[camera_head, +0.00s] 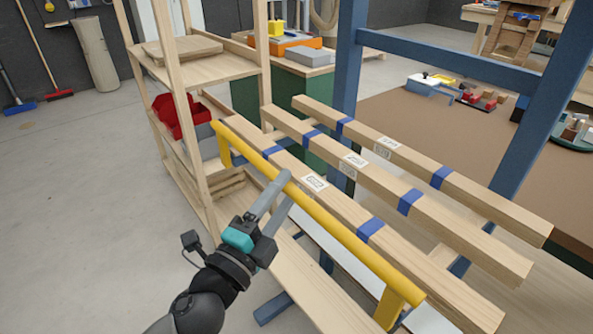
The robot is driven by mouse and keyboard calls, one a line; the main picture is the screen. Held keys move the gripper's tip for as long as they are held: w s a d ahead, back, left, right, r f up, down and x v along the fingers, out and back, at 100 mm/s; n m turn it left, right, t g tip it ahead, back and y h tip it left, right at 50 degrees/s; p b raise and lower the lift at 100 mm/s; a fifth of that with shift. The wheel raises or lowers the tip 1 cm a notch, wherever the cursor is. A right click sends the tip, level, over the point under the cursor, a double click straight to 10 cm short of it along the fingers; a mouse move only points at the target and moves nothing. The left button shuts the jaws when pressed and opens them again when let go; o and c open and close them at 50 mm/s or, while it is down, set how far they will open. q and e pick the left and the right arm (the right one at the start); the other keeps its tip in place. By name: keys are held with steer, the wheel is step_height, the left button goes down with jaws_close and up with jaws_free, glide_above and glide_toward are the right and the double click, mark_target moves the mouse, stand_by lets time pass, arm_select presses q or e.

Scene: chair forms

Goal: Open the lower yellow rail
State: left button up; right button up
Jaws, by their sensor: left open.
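The yellow rail (350,239) is a long bar that runs slantwise along the near side of the timber beams. It has a yellow bracket (391,306) at its near end and another at its far end. My left gripper (286,187) reaches in from the lower left and is open. Its grey fingertips are at the middle of the rail, and one overlaps the bar in the picture. I cannot tell whether they touch it. My right gripper is not in view.
Several pale beams (465,258) with blue straps lie beyond the rail. A wooden shelf (205,68) with a red bin (181,117) stands at the left. Blue frame posts (349,55) rise behind. The grey floor (75,210) at the left is clear.

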arm_select(q)
steer(key=shift+x, duration=2.5)
steer(key=shift+c, duration=0.2)
jaws_close()
